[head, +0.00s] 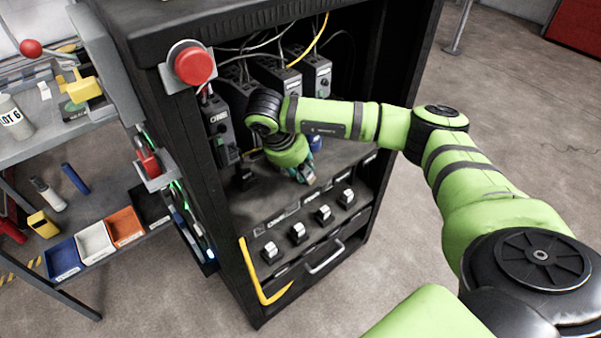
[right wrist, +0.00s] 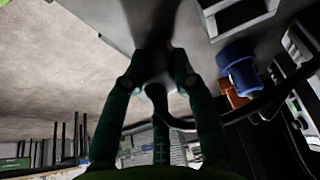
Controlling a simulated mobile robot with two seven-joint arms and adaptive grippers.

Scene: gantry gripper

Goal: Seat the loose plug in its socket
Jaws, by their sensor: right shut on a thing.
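My right gripper (head: 304,172) reaches into the black cabinet, low above its shelf. In the right wrist view its fingers (right wrist: 158,68) are closed together on a dark piece, the plug (right wrist: 157,94), with a black cable bending off to the right. The fingers hide most of the plug. A blue round socket (right wrist: 237,66) stands to the right of the fingers, apart from them, with an orange part by it. In the head view a blue spot, probably this socket (head: 317,142), shows just behind the gripper. My left gripper is not in view.
Several grey modules with cables hang at the cabinet's back, such as one module (head: 219,128). A red stop button (head: 193,65) sticks out at the cabinet's left post. Switches line the front panel (head: 310,222). A shelf with bins (head: 95,242) stands at left.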

